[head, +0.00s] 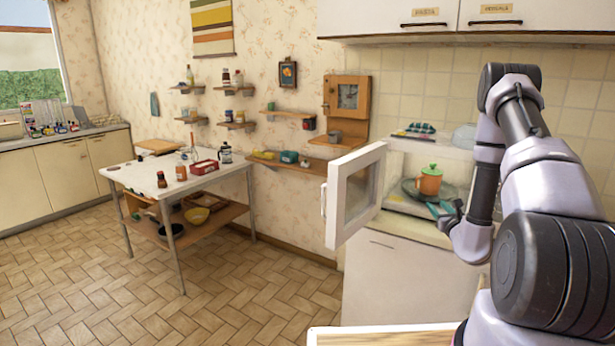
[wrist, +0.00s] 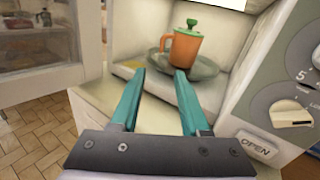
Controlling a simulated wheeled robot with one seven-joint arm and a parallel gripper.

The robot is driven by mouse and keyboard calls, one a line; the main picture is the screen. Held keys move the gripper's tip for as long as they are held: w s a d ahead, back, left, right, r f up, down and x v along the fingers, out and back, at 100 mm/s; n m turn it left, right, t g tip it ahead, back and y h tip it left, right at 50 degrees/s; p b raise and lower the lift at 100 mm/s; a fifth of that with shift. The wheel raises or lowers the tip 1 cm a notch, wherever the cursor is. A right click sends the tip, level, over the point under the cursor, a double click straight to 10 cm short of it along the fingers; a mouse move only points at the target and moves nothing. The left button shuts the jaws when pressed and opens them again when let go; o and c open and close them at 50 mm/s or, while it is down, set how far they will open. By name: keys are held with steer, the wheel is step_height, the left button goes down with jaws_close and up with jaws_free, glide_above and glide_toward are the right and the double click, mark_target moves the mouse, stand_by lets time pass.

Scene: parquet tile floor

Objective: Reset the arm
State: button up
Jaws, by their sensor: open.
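My gripper (head: 438,209) is at the mouth of an open white microwave, at the right of the head view. In the wrist view its two teal fingers (wrist: 160,80) are apart with nothing between them. An orange mug with a green lid (head: 429,182) stands upright on a grey-green plate (head: 408,188) inside the microwave. In the wrist view the mug (wrist: 186,48) and plate (wrist: 206,69) are just beyond the fingertips. My arm covers the right part of the microwave in the head view.
The microwave door (head: 335,204) stands open to the left of my gripper. The control panel (wrist: 285,95) is close on the right in the wrist view. White upper cabinets (head: 390,18) hang above. A white table (head: 140,178) with several items stands left; parquet floor between is clear.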

steer(key=a+r+n+g+y, duration=0.2)
steer(key=a+r+n+y, duration=0.7)
steer(key=a+r, duration=0.5)
steer(key=s+a+r+n+g+y, duration=0.6)
steer(key=s+a+r+n+g, duration=0.3)
steer(key=s+a+r, duration=0.25)
steer(key=s+a+r+n+g+h, duration=0.1)
steer(key=s+r+n+g+h, duration=0.2)
steer(key=s, duration=0.5)
steer(key=s+a+r+n+g+h, duration=0.1)
steer(key=s+n+g+h, duration=0.1)
steer(key=s+n, duration=0.45)
steer(key=s+d+r+n+t+h, duration=0.3)
steer(key=s+d+r+t+h, duration=0.2)
steer(key=s+d+h, duration=0.2)
steer(key=s+d, duration=0.1)
steer(key=d, duration=0.1)
steer(key=shift+d+h, duration=0.3)
steer(key=shift+w+r, duration=0.1)
steer(key=shift+w, duration=0.05)
